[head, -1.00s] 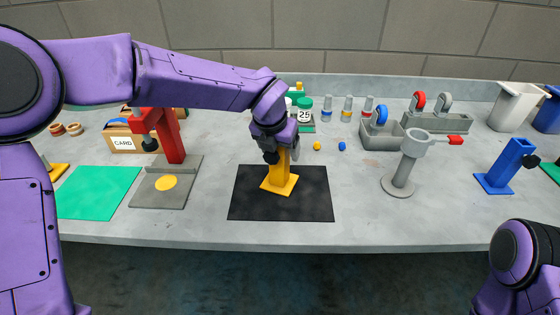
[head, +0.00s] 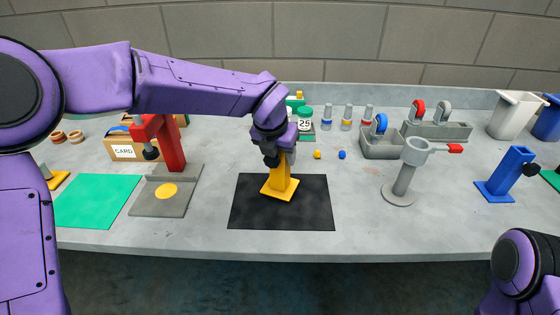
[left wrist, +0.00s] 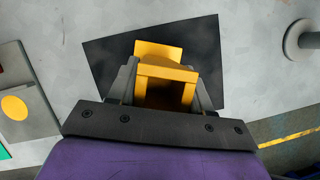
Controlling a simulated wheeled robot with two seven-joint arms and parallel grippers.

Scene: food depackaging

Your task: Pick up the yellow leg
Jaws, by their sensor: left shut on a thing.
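The yellow leg (head: 280,184) is a square post on a flat square foot, over the black mat (head: 310,215) in the head view. My left gripper (head: 281,158) comes down from above and is shut on its upper part. In the left wrist view the leg (left wrist: 165,75) sits between the two grey fingers, its top end facing the camera, with the black mat (left wrist: 104,60) behind it. I cannot tell whether its foot touches the mat. My right gripper is out of view; only part of the right arm shows at lower right.
A red press (head: 172,155) on a grey base and a green mat (head: 92,200) lie to the left. A grey stand (head: 405,175) and a blue stand (head: 508,172) are to the right. Small yellow and blue balls, bottles and bins stand behind. The table front is clear.

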